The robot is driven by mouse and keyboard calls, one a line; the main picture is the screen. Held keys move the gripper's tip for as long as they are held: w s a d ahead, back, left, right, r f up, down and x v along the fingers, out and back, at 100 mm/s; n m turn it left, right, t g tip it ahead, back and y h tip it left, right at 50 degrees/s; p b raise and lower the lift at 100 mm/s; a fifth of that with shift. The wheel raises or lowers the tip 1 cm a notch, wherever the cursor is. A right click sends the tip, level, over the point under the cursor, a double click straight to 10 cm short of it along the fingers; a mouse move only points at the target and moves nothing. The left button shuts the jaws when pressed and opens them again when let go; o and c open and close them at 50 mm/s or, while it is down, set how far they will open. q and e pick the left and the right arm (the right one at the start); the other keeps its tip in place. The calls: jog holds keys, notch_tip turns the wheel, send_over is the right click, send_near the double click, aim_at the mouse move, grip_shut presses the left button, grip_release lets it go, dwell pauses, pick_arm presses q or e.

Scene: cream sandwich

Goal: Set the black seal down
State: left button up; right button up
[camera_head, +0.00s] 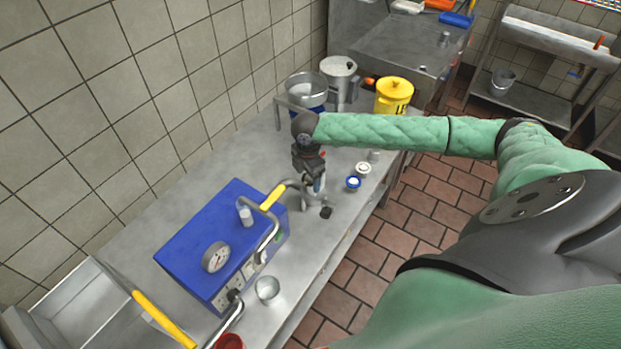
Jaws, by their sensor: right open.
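A small black piece, which looks like the black seal (326,212), is at the steel table's front part, right of the blue machine. My right gripper (314,205) points down just left of it, with its fingers open. The seal looks to be on the table top, very close to the fingertips. I cannot tell whether a finger still touches it. My right arm in its green sleeve reaches in from the right. My left gripper is not in view.
A blue machine (195,240) with a gauge and yellow-handled levers stands left of the gripper. Small blue-and-white (353,183) and white (363,168) round pieces lie to the right. A metal cup (267,289) is near the front edge. A yellow bucket (393,96) stands behind.

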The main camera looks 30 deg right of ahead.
jog(key=c, duration=1.1)
